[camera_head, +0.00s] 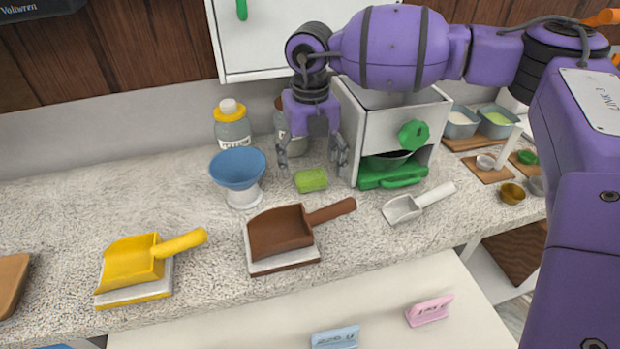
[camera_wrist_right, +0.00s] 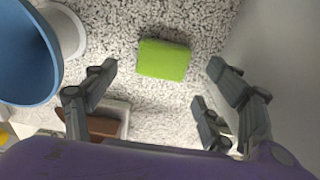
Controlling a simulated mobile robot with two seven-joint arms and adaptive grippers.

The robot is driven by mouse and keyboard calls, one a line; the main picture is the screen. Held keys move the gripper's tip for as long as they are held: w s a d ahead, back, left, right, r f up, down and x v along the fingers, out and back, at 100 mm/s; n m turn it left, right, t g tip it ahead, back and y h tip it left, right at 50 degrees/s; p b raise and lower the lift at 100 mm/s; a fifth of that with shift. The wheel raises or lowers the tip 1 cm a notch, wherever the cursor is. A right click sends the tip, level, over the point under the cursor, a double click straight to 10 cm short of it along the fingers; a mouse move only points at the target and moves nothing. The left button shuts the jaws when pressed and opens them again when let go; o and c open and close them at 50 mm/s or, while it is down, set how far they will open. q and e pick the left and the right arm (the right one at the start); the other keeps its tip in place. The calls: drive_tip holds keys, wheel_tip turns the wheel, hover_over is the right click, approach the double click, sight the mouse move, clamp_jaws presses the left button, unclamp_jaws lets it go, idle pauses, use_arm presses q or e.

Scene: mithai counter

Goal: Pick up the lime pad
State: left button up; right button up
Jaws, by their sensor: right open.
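The lime pad (camera_head: 311,180) is a small bright green block lying flat on the speckled counter, left of the white box with green parts. It also shows in the right wrist view (camera_wrist_right: 163,60), between and beyond my fingers. My right gripper (camera_head: 312,163) points down above the pad, its fingers open and apart on either side, with nothing between them. In the right wrist view the open fingers (camera_wrist_right: 160,82) do not touch the pad. My left gripper is not in view.
A blue bowl on a white stand (camera_head: 238,168) is close left of my right gripper. The white box (camera_head: 394,118) is close on the right. A brown scoop (camera_head: 281,235), a yellow scoop (camera_head: 135,265) and a white scoop (camera_head: 402,209) lie in front.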

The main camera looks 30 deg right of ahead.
sight(311, 175)
drive_tip(key=f, duration=0.3)
drive_tip(key=shift+w+d, duration=0.25)
drive_tip(key=shift+w, duration=0.1)
drive_tip(key=shift+s+f, duration=0.15)
drive_tip(key=shift+f, duration=0.25)
drive_tip(key=shift+a, duration=0.1)
drive_tip(key=c, duration=1.1)
drive_tip(key=shift+o, duration=0.2)
drive_tip(key=shift+r, duration=0.1)
drive_tip(key=shift+r, duration=0.3)
wheel_tip(311, 175, up, 2)
drive_tip(key=shift+r, duration=0.1)
drive_tip(key=s+a+r, duration=0.2)
drive_tip(key=s+r, duration=0.1)
drive_tip(key=s, duration=0.1)
drive_tip(key=s+a+r, duration=0.2)
drive_tip(key=s+r, duration=0.1)
drive_tip(key=s, duration=0.1)
drive_tip(key=s+a+r, duration=0.2)
drive_tip(key=s+r, duration=0.2)
drive_tip(key=shift+a, duration=0.4)
